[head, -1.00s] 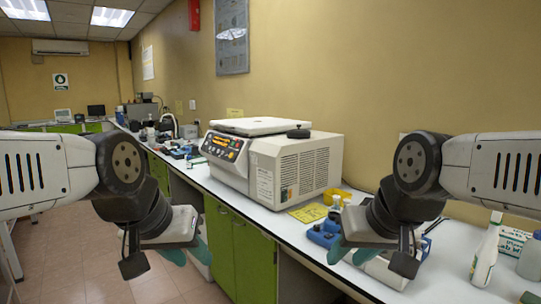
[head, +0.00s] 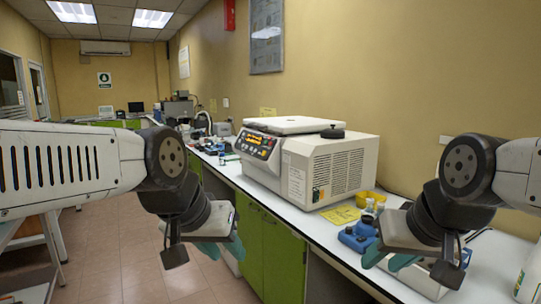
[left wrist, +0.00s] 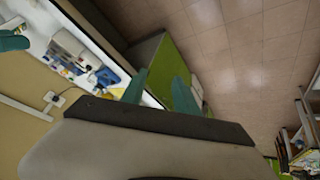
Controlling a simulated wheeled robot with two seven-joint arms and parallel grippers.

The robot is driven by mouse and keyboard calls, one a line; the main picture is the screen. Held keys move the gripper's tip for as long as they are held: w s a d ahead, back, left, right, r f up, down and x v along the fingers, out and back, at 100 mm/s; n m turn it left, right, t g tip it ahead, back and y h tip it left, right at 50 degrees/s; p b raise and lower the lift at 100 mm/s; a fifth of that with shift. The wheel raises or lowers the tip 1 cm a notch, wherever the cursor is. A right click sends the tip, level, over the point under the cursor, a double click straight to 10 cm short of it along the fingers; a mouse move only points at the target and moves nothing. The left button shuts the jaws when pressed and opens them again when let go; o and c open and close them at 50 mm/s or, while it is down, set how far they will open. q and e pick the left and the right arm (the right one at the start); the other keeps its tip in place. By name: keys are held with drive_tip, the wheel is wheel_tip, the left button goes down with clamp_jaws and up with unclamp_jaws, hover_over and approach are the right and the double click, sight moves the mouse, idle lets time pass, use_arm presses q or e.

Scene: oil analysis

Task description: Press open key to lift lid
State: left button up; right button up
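The white centrifuge (head: 325,168) stands on the bench in the head view. Its flat lid (head: 292,125) lies down on top, with a black round knob (head: 332,132) at the right. The front panel (head: 256,144) has lit orange displays and small keys; I cannot read which is the open key. My left gripper (head: 220,250) hangs low over the floor side, in front of the green cabinets, apart from the centrifuge. Its teal fingers are spread and empty in the left wrist view (left wrist: 160,90). My right gripper (head: 388,260) is near the bench's front edge, its teal fingers apart.
A blue rack (head: 358,236), a yellow sheet (head: 340,214) and a yellow tape roll (head: 368,198) lie right of the centrifuge. More instruments stand farther along the bench. Green cabinets (head: 270,248) are below. The floor (head: 120,250) at left is mostly free.

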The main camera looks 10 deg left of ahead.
use_arm(q)
clamp_jaws()
idle(1.8)
